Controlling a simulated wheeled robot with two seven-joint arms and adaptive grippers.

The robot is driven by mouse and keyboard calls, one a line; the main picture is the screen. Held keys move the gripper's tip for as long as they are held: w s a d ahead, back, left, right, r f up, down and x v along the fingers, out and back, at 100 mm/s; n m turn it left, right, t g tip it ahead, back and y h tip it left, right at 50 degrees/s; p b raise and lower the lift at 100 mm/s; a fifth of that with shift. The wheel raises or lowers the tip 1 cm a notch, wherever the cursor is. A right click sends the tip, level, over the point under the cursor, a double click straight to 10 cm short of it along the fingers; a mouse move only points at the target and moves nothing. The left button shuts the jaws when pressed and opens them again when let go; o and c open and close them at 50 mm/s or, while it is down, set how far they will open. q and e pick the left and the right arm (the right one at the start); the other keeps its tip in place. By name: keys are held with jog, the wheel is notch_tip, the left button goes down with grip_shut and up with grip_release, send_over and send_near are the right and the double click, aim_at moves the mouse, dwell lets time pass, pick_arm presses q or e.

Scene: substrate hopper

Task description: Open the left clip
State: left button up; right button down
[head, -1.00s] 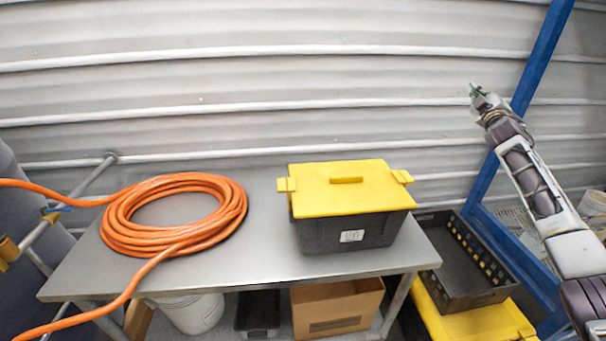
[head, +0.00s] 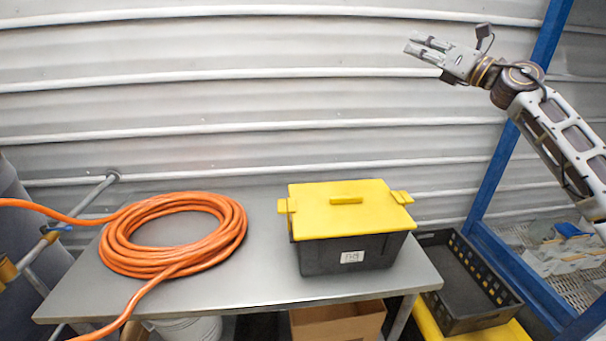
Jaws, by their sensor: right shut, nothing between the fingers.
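A dark grey box (head: 325,258) with a yellow lid (head: 330,212) stands on the right part of the metal table. The lid has a raised yellow handle (head: 346,200) in its middle. The left clip (head: 287,205) is a yellow tab on the lid's left edge. The right clip (head: 402,198) is a similar tab on the right edge. Both tabs stick outward from the lid. My right gripper (head: 418,46) is high above and to the right of the box, pointing left, shut and empty. My left gripper is out of view.
A coiled orange hose (head: 172,262) lies on the left of the metal table (head: 245,297), with ends running off left. A black crate (head: 460,280) sits low at the right, beside a blue post (head: 497,165). A cardboard box (head: 340,325) is under the table. Bare tabletop separates hose and box.

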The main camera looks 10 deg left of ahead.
jog(key=s+a+f+n+g+h, duration=0.3)
jog(key=s+a+f+n+g, duration=0.4)
jog(key=f+n, duration=0.5)
jog(key=s+d+f+n+g+h, duration=0.1)
jog(key=s+d+f+n+h, duration=0.1)
jog(key=f+n, duration=0.4)
jog(key=s+d+f+n+g+h, duration=0.1)
jog(key=s+f+n+h, duration=0.3)
jog(key=n, duration=0.9)
jog(key=shift+d+f+n+g+h, duration=0.3)
jog(key=shift+d+f+h, duration=0.2)
jog(key=shift+f+h, duration=0.35)
jog(key=shift+f+n, duration=0.1)
jog(key=shift+n, duration=0.3)
